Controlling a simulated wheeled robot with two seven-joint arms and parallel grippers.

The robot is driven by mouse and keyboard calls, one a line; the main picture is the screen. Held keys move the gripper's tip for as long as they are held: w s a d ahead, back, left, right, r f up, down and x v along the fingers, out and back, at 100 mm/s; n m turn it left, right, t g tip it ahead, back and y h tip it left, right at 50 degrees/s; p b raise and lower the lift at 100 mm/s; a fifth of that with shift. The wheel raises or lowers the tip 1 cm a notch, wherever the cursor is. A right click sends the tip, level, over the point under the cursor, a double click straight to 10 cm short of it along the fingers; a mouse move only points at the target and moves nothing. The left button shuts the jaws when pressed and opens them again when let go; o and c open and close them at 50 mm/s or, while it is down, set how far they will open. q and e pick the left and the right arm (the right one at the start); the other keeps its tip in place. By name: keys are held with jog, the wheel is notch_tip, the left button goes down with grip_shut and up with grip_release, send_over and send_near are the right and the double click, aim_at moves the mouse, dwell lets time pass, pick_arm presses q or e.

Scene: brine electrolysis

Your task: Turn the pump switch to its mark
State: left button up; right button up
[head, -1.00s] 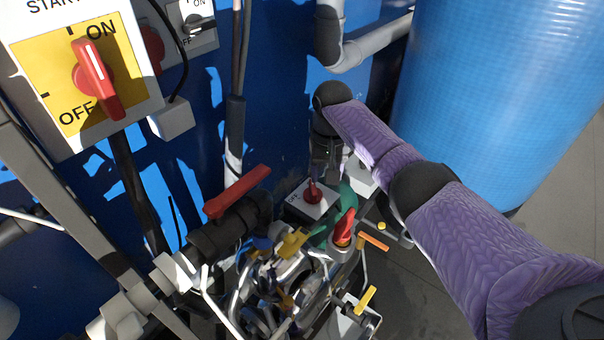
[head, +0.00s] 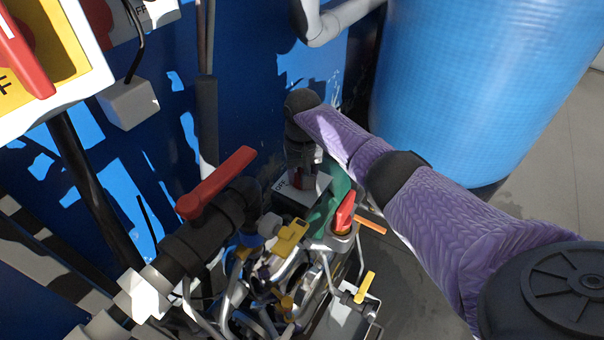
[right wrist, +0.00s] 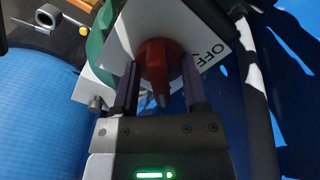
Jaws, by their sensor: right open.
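The pump switch is a red knob (right wrist: 160,62) on a white plate with the letters "OFF" in the right wrist view. In the head view its white plate (head: 308,190) sits low beside the blue wall, and my arm hides much of the knob. My right gripper (right wrist: 160,84) is open, with one finger on either side of the red knob. I cannot tell whether the fingers touch it. In the head view my right gripper (head: 302,170) points down over the plate. My left gripper is not in view.
A red-handled valve (head: 216,183) on a black pipe stands left of the switch. A yellow-handled valve (head: 288,238), a red-tipped valve (head: 343,212) and tangled pipes crowd below. A large blue tank (head: 480,90) stands right.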

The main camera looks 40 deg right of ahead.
jog(key=c, duration=0.6)
grip_shut()
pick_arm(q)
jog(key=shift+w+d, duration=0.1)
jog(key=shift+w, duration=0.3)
